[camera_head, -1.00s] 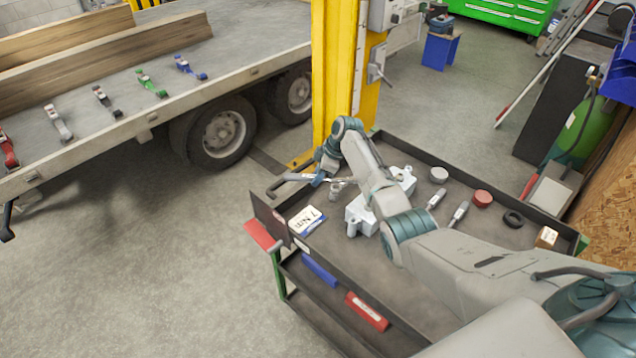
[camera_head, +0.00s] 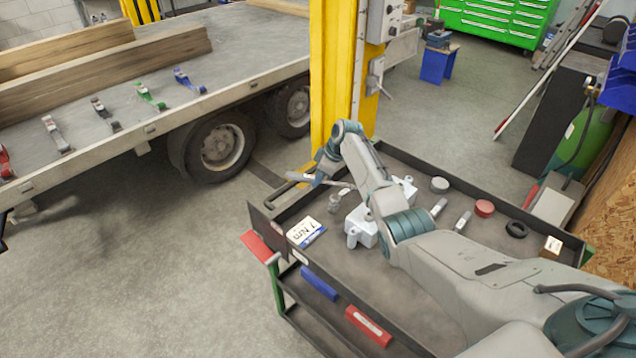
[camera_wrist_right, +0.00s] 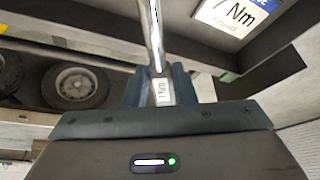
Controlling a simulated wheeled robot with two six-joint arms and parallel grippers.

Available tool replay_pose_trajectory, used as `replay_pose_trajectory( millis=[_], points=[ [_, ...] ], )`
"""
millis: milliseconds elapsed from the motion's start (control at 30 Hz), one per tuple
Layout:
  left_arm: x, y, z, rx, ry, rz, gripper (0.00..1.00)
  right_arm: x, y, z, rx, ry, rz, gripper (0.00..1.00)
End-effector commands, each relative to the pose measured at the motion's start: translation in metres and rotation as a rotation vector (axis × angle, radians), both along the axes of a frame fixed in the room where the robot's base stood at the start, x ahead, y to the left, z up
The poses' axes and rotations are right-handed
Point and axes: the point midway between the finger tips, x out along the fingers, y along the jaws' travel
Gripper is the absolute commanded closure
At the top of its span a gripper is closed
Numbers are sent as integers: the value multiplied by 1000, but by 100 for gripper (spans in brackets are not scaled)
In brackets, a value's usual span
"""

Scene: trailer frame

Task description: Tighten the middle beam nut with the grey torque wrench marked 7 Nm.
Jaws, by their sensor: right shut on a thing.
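My right gripper (camera_head: 318,178) is over the left end of the black cart (camera_head: 440,262). It is shut on a slim grey torque wrench (camera_head: 298,176). In the right wrist view the wrench shaft (camera_wrist_right: 152,35) runs up from between the fingers (camera_wrist_right: 165,88), with a small white label ending in Nm at the grip. A white and blue card marked 7 Nm (camera_head: 306,232) sits at the cart's left end, and its corner shows in the wrist view (camera_wrist_right: 236,18). I cannot pick out the middle beam nut. My left gripper is out of view.
White box-like parts (camera_head: 361,228), a red round lid (camera_head: 484,208) and a black ring (camera_head: 516,230) sit on the cart. A yellow post (camera_head: 333,80) stands behind it. A flatbed trailer (camera_head: 250,60) with timber and coloured clamps is left; open floor lies between.

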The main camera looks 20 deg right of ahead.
Motion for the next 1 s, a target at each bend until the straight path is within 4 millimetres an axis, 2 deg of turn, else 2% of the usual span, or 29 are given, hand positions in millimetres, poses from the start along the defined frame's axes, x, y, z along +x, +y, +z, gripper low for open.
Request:
replay_pose_trajectory(
  millis=[33, 267, 433, 667, 800, 1000],
  points=[
    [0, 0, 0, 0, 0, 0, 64, 4, -2, 5, -3, -13, -7, 100],
    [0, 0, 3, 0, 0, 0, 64, 3, -2, 6, -4, -13, -2, 100],
    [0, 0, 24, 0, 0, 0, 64, -13, 8, 10, -3, -9, 78, 100],
    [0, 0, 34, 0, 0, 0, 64, -27, 18, 5, -3, -7, 161, 100],
    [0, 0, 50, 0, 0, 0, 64, -42, 25, 7, -3, -4, 232, 100],
    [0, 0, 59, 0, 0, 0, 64, -56, 32, 4, -1, -4, 308, 100]
  ],
)
